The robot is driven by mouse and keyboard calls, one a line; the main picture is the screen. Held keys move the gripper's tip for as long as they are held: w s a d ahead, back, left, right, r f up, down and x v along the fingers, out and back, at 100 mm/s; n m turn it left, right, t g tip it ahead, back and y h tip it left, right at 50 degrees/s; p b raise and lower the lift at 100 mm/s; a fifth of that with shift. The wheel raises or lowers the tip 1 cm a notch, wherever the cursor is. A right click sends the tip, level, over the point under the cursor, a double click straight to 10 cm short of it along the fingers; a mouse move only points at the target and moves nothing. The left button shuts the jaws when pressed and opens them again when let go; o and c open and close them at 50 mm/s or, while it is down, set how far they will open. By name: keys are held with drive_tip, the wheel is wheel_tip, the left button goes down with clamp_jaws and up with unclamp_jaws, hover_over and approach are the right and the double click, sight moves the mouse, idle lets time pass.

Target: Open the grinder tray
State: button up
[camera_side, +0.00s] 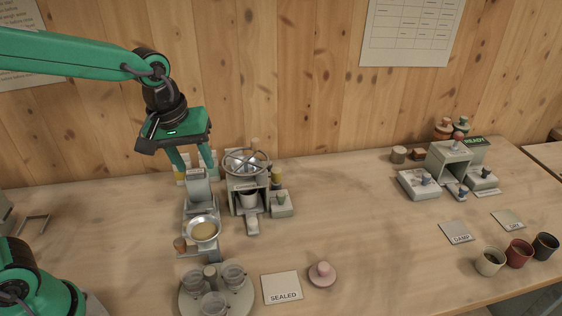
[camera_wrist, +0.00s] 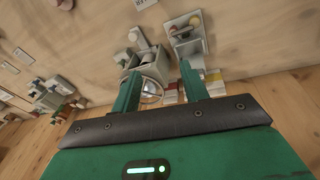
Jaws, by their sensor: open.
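The grinder seems to be the grey machine (camera_side: 238,186) with a round handwheel (camera_side: 246,162) on top. A pale cup stands in its front opening. A small grey tray-like piece (camera_side: 252,222) juts out at its front base; I cannot tell for sure that it is the grinder tray. My gripper (camera_side: 193,166) hangs pointing down to the left of the handwheel, above the back of the neighbouring pan device. Its green fingers are apart with nothing between them. In the wrist view my gripper (camera_wrist: 160,74) has the grinder (camera_wrist: 147,62) beyond its left finger.
The pan device (camera_side: 203,230) holding tan meal stands left of the grinder. A small lever box (camera_side: 281,204) stands to its right. The table's middle is clear.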

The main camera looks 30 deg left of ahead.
sight(253, 221)
drive_tip(key=w+d+f+n+g, duration=0.1)
drive_tip(key=w+d+f+n, duration=0.1)
drive_tip(key=f, duration=0.1)
drive_tip(key=w+d+f+n, duration=0.1)
drive_tip(key=w+d+f, duration=0.2)
drive_tip(key=f, duration=0.1)
drive_tip(key=w+d+f+n+g, duration=0.1)
drive_tip(key=w+d+f+n, duration=0.1)
drive_tip(key=w+f, duration=0.1)
drive_tip(key=shift+d+f+n+g, duration=0.2)
drive_tip(key=shift+f+n+g, duration=0.1)
drive_tip(key=shift+f, duration=0.2)
drive_tip(key=shift+s+f, duration=0.1)
drive_tip(key=shift+f, duration=3.75)
clamp_jaws()
